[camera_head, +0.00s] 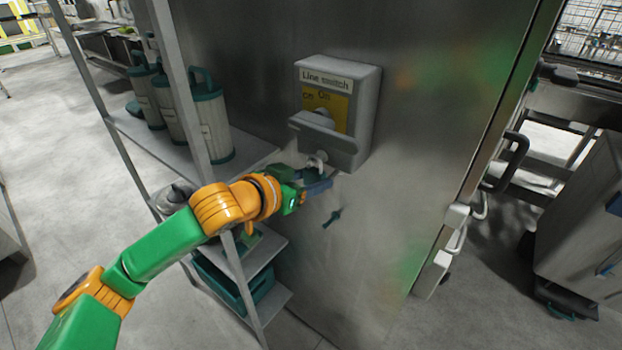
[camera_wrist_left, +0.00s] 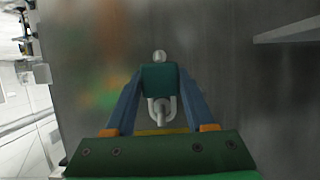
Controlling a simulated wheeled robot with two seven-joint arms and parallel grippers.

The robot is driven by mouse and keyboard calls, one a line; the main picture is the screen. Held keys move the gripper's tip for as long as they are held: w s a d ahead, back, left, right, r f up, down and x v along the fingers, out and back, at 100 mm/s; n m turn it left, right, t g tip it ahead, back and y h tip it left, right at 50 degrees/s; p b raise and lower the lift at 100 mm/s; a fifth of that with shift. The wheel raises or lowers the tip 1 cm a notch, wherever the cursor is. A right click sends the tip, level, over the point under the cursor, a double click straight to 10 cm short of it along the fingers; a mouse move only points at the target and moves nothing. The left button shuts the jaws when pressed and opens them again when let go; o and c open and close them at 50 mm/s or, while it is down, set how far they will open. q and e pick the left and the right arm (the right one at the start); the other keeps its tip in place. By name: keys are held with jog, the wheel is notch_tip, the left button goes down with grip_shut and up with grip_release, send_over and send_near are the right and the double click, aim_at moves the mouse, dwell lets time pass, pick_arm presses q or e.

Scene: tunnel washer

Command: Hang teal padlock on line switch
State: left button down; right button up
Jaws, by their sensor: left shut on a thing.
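The line switch (camera_head: 338,110) is a grey box on the steel wall, with a white label, a yellow plate and a grey handle bar (camera_head: 322,140) across its lower part. My left gripper (camera_head: 320,180) is just below this bar, its blue fingers shut on the teal padlock. In the head view the padlock is mostly hidden by the gripper. In the left wrist view the teal padlock (camera_wrist_left: 159,78) sits between the blue fingertips, its pale U-shaped shackle (camera_wrist_left: 173,108) around or in front of a grey pin; I cannot tell which. My right gripper is out of view.
A grey shelf rack (camera_head: 180,158) with teal-lidded canisters (camera_head: 213,125) stands left of the switch, close to my left arm. A teal bin (camera_head: 232,285) is on its lower shelf. A small teal shape (camera_head: 332,218) shows on the wall below the gripper. A door handle (camera_head: 512,160) is at right.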

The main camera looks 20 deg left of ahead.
pick_arm(q)
jog(key=shift+c, duration=0.9)
grip_release()
jog(key=shift+s, duration=0.1)
